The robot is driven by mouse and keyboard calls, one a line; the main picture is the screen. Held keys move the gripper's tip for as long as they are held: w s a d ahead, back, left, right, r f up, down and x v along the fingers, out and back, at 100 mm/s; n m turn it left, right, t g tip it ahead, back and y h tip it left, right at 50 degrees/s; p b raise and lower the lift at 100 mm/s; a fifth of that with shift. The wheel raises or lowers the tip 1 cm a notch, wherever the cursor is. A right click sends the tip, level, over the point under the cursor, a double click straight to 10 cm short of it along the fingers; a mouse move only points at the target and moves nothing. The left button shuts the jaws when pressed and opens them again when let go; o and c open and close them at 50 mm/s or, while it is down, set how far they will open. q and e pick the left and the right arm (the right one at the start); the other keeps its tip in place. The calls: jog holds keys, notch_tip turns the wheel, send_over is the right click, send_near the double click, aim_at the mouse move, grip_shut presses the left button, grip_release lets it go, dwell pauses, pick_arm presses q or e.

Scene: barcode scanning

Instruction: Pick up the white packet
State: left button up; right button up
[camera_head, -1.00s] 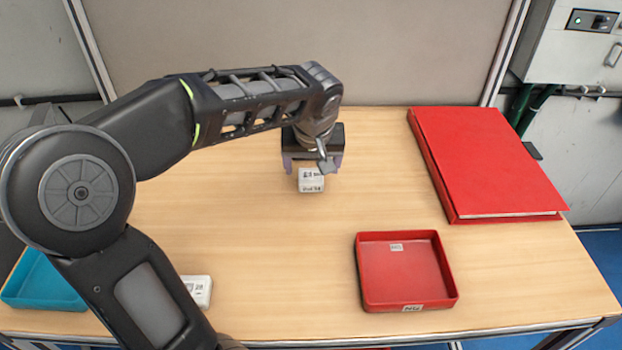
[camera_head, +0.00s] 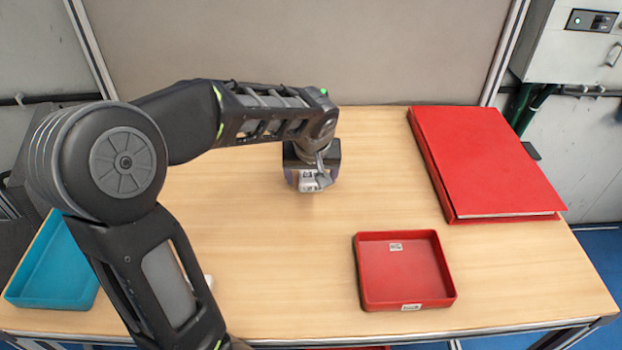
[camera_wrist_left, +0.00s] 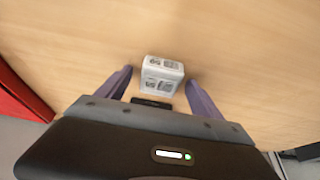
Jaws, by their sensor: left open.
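The white packet (camera_head: 308,182) lies on the table under my left gripper (camera_head: 312,184) in the head view, partly hidden by it. In the left wrist view the packet (camera_wrist_left: 163,74) shows printed labels on its top and near side. It sits between and slightly beyond the two purple fingertips of my left gripper (camera_wrist_left: 158,82). The fingers are open, with a gap on both sides of the packet. My right gripper is not in view.
An open red tray (camera_head: 446,302) stands at the front right, and a large red binder (camera_head: 490,160) lies behind it. A teal tray (camera_head: 50,265) is at the left edge. A white object (camera_head: 208,282) is mostly hidden behind my left arm. The table's middle (camera_head: 270,240) is clear.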

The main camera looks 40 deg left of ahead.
aim_at(311, 177)
pick_arm(q)
grip_shut()
dwell(0.8)
jog(key=shift+r, duration=0.15)
notch_tip(311, 177, up, 10)
dwell(0.4)
dwell(0.5)
